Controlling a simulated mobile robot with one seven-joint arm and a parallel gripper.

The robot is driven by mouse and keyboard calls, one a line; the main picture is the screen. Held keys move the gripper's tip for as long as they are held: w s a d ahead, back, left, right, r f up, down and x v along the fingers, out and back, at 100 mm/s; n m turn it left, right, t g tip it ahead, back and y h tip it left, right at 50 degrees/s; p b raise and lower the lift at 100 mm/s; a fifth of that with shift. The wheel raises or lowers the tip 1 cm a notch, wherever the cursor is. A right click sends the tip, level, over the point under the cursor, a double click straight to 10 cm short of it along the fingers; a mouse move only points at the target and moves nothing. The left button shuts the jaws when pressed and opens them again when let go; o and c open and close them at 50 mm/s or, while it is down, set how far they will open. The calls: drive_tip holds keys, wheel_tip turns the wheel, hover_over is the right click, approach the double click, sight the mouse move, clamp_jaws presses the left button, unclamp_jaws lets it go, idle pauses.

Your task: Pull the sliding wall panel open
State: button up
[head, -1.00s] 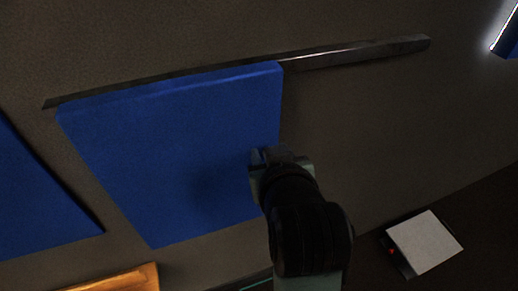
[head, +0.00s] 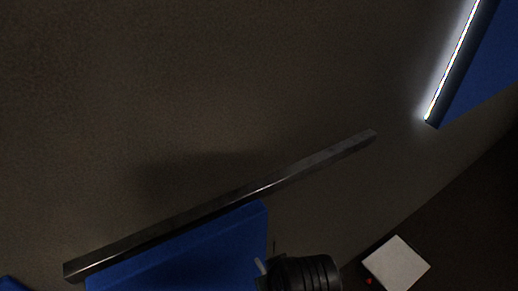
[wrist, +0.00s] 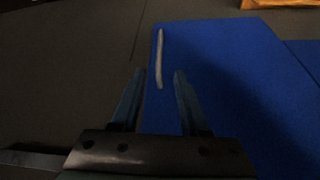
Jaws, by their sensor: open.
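The blue sliding panel (head: 190,258) hangs below a dark metal rail (head: 225,203) at the lower left of the head view; its lower part is cut off by the frame. In the wrist view the panel (wrist: 225,95) fills the right side. A thin pale strip, seemingly its handle (wrist: 159,58), runs near the panel's left edge. My gripper (wrist: 153,82) is open, with the strip appearing between and beyond its two fingertips. I cannot tell whether they touch it. In the head view only my dark wrist shows, beside the panel's right edge; the fingers are hidden.
The rail extends right past the panel over bare wall. A lit strip (head: 452,62) edges another blue panel (head: 488,58) at upper right. A white box (head: 397,264) sits at lower right. An orange object (wrist: 280,3) shows at the wrist view's top.

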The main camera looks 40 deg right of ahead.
drive_tip(key=p+x, duration=0.1)
drive_tip(key=x, duration=1.1)
clamp_jaws()
idle(1.1)
